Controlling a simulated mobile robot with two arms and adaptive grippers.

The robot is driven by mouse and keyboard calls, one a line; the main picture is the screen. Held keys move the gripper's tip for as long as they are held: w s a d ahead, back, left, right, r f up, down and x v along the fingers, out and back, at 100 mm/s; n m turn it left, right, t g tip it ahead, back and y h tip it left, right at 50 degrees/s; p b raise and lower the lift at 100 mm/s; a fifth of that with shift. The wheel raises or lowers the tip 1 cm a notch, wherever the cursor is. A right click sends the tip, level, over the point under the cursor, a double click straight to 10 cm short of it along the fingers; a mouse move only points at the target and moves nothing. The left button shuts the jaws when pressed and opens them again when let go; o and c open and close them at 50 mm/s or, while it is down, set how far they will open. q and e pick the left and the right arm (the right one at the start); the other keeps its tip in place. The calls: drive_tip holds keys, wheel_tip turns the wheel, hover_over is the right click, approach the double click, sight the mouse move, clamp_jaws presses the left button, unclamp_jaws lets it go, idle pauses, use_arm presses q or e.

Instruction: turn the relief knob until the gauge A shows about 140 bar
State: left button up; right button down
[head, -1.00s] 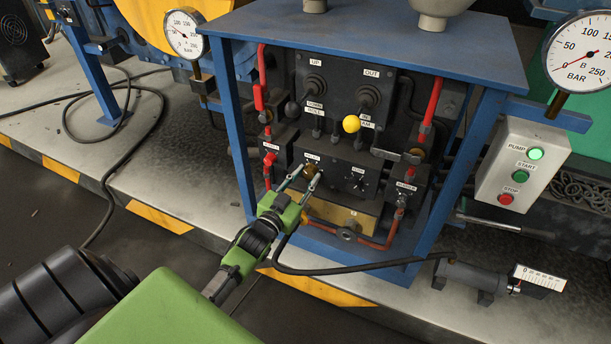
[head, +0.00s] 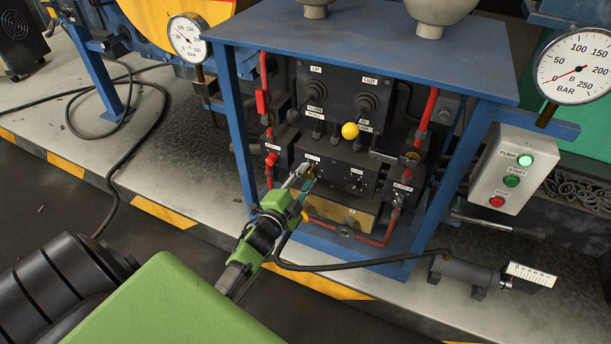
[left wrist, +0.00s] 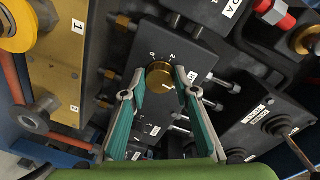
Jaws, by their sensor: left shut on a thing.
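The relief knob (left wrist: 160,75) is a round brass knob on a dark block with a small scale beside it. In the left wrist view the two fingertips of my left gripper (left wrist: 160,82) stand on either side of it and are shut on it. In the head view the left gripper (head: 305,178) reaches the valve block from the front and hides the knob. Gauge A (head: 188,37) is the white dial at upper left; its needle points to the upper left, and its exact reading is too small to tell. My right gripper is not in view.
Gauge B (head: 578,68) stands at right, its needle near the low end. Below it is a box with pump light and start and stop buttons (head: 505,168). A yellow-knobbed lever (head: 350,131), red hoses and the blue frame (head: 465,190) surround the valve block.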

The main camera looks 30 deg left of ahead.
use_arm(q)
drive_tip(key=m, duration=0.2)
drive_tip(key=shift+m, duration=0.3)
drive_tip(key=shift+m+b, duration=0.3)
drive_tip(key=shift+m, duration=0.8)
drive_tip(key=shift+m+y, duration=0.3)
drive_tip(key=shift+m, duration=0.4)
drive_tip(key=shift+r+m, duration=0.1)
drive_tip(key=shift+m, duration=0.2)
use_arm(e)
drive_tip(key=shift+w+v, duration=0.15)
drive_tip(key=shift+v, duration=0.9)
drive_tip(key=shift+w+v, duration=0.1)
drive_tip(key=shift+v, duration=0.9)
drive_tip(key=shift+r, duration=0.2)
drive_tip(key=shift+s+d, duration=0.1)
use_arm(q)
drive_tip(key=o, duration=1.1)
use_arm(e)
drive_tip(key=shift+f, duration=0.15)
use_arm(q)
drive_tip(key=shift+s, duration=0.1)
